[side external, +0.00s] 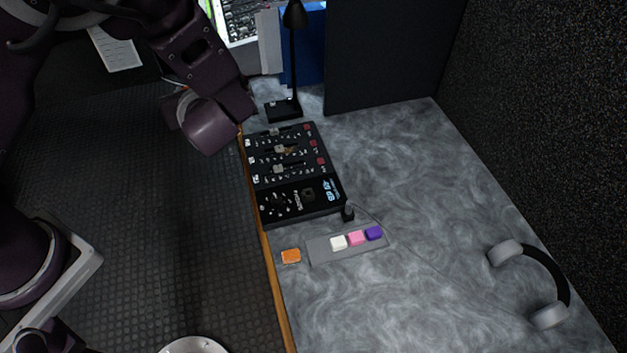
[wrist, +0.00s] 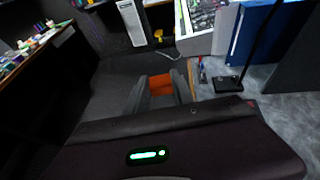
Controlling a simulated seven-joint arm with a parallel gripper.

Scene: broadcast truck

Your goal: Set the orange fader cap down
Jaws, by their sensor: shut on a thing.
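In the wrist view my gripper (wrist: 160,78) is shut on an orange piece (wrist: 161,86), which shows between its two fingers over a dark background. In the side view my arm is at the upper left, and its links hide the fingers and what they hold. In that view an orange cap-like block (side external: 290,256) rests on the grey tabletop near the wooden edge, just left of a grey tray (side external: 321,252). My gripper is well away from that block. The tray holds a white cap (side external: 338,243), a pink cap (side external: 356,238) and a purple cap (side external: 374,233).
A black fader mixer (side external: 267,183) lies along the wooden edge (side external: 275,290). A black desk lamp (side external: 283,110), a blue binder (side external: 303,50) and a dark panel (side external: 385,55) stand behind. Headphones (side external: 549,315) lie at right. The tabletop between tray and headphones is clear.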

